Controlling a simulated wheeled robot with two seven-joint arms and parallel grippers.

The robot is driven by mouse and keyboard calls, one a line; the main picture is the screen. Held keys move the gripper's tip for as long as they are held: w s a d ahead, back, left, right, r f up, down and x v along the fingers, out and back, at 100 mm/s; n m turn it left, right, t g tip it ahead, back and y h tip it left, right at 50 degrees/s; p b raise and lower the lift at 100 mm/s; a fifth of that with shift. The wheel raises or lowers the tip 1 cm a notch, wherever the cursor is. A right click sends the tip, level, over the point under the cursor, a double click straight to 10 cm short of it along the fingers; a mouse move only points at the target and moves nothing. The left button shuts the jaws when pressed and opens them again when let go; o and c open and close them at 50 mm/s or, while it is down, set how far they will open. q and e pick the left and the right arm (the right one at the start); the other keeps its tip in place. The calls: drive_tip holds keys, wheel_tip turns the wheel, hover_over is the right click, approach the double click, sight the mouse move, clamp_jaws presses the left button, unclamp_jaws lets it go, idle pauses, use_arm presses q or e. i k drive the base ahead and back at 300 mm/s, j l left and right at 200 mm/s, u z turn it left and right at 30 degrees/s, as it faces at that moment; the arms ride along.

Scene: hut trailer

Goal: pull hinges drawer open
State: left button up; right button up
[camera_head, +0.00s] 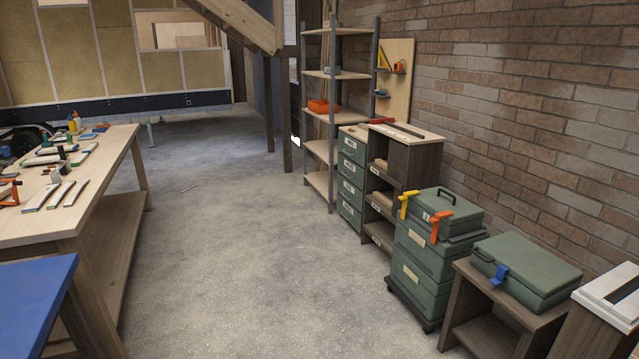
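A green drawer cabinet (351,180) stands against the brick wall, right of the middle. Its several stacked drawers look closed and each front has a pale label. The labels are too small to read, so I cannot tell which drawer is the hinges drawer. Beside it is a dark wood cabinet (412,163) with open compartments and small labels; part of it is hidden behind the green tool boxes. Neither of my grippers is in view.
Stacked green tool boxes (425,262) on casters and a low wood stand (478,335) with a green case (527,262) line the right wall. A tall shelf (318,150) stands behind the drawers. A workbench (88,190) is left.

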sight(354, 149)
drive_tip(key=i, duration=1)
drive_tip(key=i+z, duration=0.1)
drive_tip(key=i, duration=0.9)
drive_tip(key=i+j, duration=0.15)
drive_tip(key=i, duration=0.85)
drive_tip(key=i+j, duration=0.15)
drive_tip(key=i, duration=0.85)
drive_tip(key=i+j+z, duration=0.1)
drive_tip(key=i+z, duration=0.2)
drive_tip(key=i, duration=0.15)
drive_tip(key=i+j+z, duration=0.15)
drive_tip(key=i+z, duration=0.2)
drive_tip(key=i+j+z, duration=0.3)
drive_tip(key=i, duration=0.15)
